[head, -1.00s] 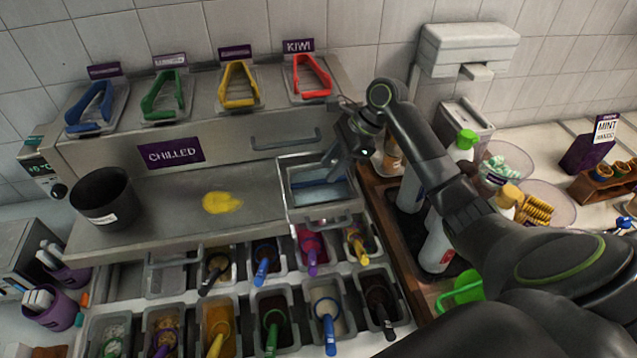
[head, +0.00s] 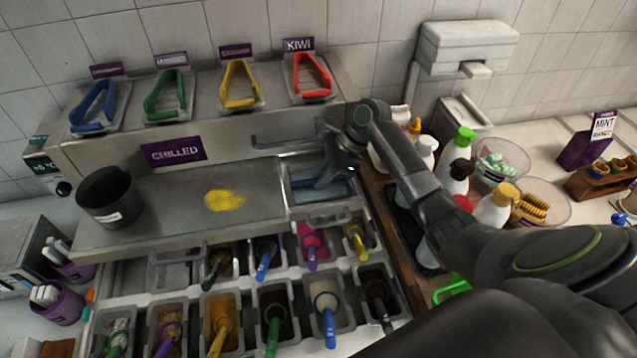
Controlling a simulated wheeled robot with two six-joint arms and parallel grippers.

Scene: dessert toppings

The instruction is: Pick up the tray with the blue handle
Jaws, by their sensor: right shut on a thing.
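A clear rectangular tray (head: 302,190) with a bluish inside is at the right end of the metal counter. My right gripper (head: 336,176) is shut on it, pointing down into its back right part; the fingertips are partly hidden, and the exact grip point is unclear. I cannot tell whether the tray rests on the counter. A blue-handled utensil (head: 265,259) stands in an upper-row pan, and another blue handle (head: 328,322) is in the front row. Blue tongs (head: 94,106) lie on a small holder at the upper left. My left gripper is out of view.
A black pot (head: 108,196) and a yellow smear (head: 224,201) are on the counter. A purple CHILLED sign (head: 173,151) stands behind. Several bottles (head: 460,175) crowd close to the right of my arm.

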